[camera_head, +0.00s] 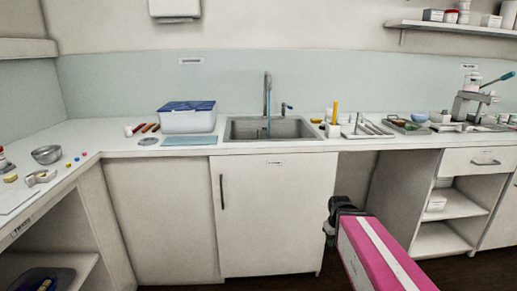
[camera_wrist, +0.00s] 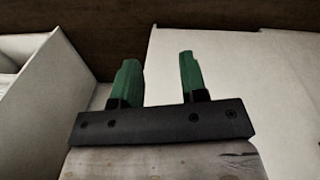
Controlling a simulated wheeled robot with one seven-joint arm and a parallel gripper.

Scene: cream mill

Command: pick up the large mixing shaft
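I cannot clearly make out the large mixing shaft. Thin metallic pieces (camera_head: 376,126) lie on a tray (camera_head: 345,134) on the counter right of the sink, and they are too small to tell apart. My gripper (camera_head: 329,228) is low in front of the cabinets, below the counter's front edge and well apart from those pieces. In the wrist view, its two green fingers (camera_wrist: 157,80) stand wide apart with nothing between them.
A sink (camera_head: 270,128) with a tall tap is set in the counter (camera_head: 170,146). A blue-lidded box (camera_head: 187,120) stands left of it. A lever press (camera_head: 470,98) stands at the right. A cabinet door (camera_head: 275,215) and open shelves (camera_head: 440,238) are below. Small items lie on the left counter.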

